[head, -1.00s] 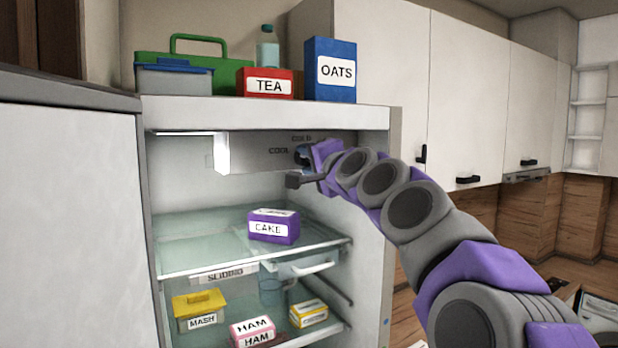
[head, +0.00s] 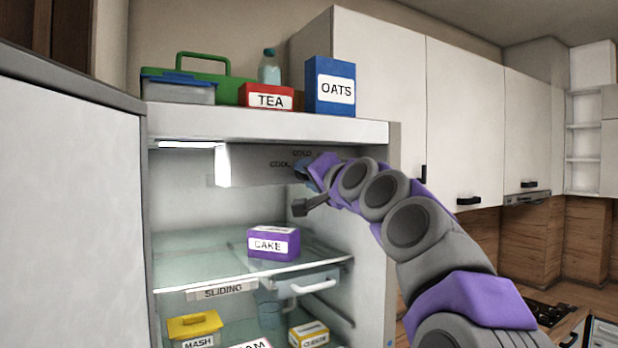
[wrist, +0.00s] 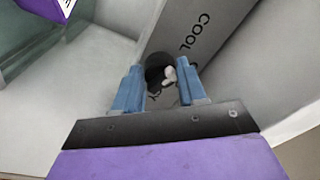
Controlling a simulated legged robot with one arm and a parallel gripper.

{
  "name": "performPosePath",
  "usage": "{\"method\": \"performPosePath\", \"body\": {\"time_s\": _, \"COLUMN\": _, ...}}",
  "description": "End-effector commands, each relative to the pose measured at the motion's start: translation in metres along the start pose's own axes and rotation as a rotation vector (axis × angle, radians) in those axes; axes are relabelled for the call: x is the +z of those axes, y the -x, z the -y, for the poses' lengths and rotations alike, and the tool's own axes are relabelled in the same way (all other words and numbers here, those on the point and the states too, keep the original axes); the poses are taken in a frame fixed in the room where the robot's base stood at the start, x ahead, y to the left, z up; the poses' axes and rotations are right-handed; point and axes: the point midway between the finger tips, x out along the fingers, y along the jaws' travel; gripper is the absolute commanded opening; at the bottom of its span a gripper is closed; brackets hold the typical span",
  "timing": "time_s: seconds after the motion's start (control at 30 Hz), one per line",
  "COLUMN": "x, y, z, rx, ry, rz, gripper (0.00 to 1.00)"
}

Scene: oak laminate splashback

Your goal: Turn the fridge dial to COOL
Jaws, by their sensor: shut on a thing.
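The fridge dial (wrist: 157,68) is a dark round knob with a white mark, on the grey control housing inside the fridge. My gripper (wrist: 160,80) has its two blue fingers on either side of the dial and is shut on it. The word COOL (wrist: 194,34) is printed on the housing beside the dial; other lettering is partly hidden by a finger. I cannot tell exactly which label the white mark points to.
Below the housing, a purple CAKE box (head: 273,245) stands on a glass shelf (head: 200,268). A yellow-lidded MASH tub (head: 194,326) sits lower. A TEA box (head: 266,97) and OATS box (head: 331,88) stand on the fridge top (head: 230,124). The fridge's right wall is close to my arm.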

Motion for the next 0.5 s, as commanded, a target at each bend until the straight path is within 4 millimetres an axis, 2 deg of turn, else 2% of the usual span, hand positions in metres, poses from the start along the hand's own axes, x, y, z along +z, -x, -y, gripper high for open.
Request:
{"method": "performPosePath", "body": {"time_s": 0.1, "x": 0.0006, "y": -0.0008, "z": -0.0022, "rx": 0.003, "ry": 0.0, "rz": 0.001, "gripper": 0.11}}
{"method": "performPosePath", "body": {"time_s": 0.13, "x": 0.0004, "y": -0.0008, "z": -0.0021, "rx": 0.003, "ry": 0.0, "rz": 0.001, "gripper": 0.42}}
{"method": "performPosePath", "body": {"time_s": 0.37, "x": -0.0002, "y": 0.0006, "z": -0.0004, "rx": 0.001, "ry": -0.001, "rz": -0.001, "gripper": 0.64}}
{"method": "performPosePath", "body": {"time_s": 0.5, "x": 0.0, "y": 0.0016, "z": 0.001, "rx": 0.0, "ry": 0.0, "rz": -0.001, "gripper": 0.66}}
